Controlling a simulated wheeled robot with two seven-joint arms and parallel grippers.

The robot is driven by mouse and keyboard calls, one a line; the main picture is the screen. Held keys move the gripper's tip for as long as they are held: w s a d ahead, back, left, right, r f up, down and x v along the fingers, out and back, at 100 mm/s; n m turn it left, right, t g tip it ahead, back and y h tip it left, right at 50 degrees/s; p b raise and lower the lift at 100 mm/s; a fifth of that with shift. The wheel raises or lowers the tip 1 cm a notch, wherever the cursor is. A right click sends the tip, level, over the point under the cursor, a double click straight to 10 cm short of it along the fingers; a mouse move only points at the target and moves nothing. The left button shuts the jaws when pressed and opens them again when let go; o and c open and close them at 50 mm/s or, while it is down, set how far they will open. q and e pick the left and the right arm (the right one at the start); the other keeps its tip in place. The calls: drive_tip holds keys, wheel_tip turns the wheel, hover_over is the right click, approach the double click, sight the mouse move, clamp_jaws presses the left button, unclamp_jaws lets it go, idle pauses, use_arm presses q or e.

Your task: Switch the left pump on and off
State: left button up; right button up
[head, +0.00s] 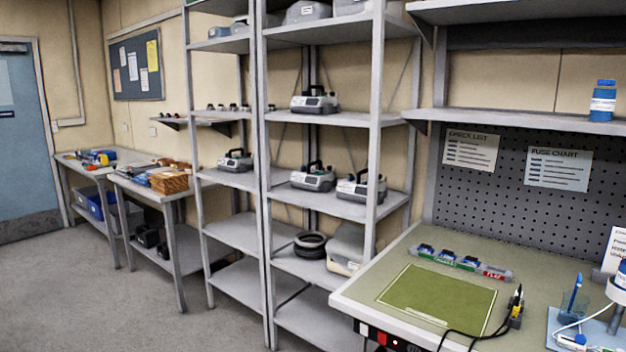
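Several grey pumps with black carry handles stand on the metal shelving. One pump (235,161) stands on the left rack's middle shelf. Two more pumps, one at the left (313,178) and one at the right (361,190), stand side by side on the right rack's middle shelf. Another pump (314,103) stands on the shelf above them. I cannot tell which one is the task's left pump, and their switches are too small to make out. The right-hand pump is partly hidden by a rack post. Neither of my grippers is in view.
A workbench (400,258) with a green mat (437,298) stands at the right, bearing a strip of small parts (460,262) and a black cable. Side tables (165,190) stand at the back left. The floor (95,290) at the left is clear.

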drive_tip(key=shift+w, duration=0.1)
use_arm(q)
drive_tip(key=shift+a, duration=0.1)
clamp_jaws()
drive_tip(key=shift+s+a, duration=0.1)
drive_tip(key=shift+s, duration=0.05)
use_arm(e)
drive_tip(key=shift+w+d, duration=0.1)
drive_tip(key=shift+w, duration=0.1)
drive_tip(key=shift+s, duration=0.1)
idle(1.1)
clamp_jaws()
